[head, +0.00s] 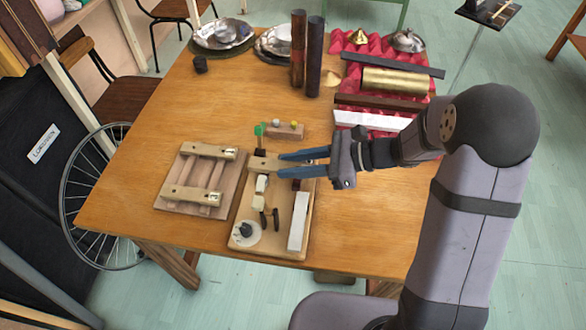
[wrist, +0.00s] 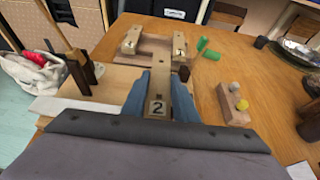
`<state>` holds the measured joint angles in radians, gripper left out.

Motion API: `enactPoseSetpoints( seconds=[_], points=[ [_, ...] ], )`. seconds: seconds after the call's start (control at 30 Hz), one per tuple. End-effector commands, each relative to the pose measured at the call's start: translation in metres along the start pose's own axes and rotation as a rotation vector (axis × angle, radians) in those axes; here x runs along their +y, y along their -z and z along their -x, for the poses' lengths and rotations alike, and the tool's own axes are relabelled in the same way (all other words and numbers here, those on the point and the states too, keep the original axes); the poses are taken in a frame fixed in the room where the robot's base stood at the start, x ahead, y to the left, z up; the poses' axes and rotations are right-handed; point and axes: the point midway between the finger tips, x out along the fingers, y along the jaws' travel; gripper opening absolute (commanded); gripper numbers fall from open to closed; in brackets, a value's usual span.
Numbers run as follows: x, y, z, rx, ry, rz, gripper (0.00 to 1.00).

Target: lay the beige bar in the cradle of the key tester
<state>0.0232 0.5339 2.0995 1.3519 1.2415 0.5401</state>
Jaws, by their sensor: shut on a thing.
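The beige bar (wrist: 158,82), marked 2, is between the two blue fingers of my gripper (wrist: 160,98), which is shut on it. In the head view the bar (head: 262,163) sticks out past the fingertips of my gripper (head: 281,163), roughly level, above the far part of the key tester (head: 272,222). Dark red blocks (head: 296,184) stand on the tester beside the bar; one also shows in the wrist view (wrist: 184,73). The fingers and bar hide part of the cradle. I cannot tell whether the bar touches it.
A wooden frame (head: 166,190) with two beige bars lies left of the tester. A green-headed mallet (head: 259,130) and a small block with balls (head: 285,130) are behind it. The tester carries a long white block (head: 298,222). Two tubes (head: 314,60) stand farther back.

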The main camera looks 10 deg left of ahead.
Motion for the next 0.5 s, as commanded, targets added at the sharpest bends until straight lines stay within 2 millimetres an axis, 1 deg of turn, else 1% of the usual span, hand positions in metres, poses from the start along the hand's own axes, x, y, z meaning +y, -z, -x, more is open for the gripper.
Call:
enactPoseSetpoints(
  seconds=[0.03,0.1,0.17,0.5],
  points=[
    [0.0,0.007,-0.003,-0.001,-0.001,-0.004,0.0],
    [0.0,0.014,-0.006,-0.002,0.0,-0.004,0.0],
    [0.0,0.018,-0.008,-0.001,0.001,-0.001,0.0],
    [0.0,0.02,-0.009,-0.001,0.001,0.0,0.0]
  ],
)
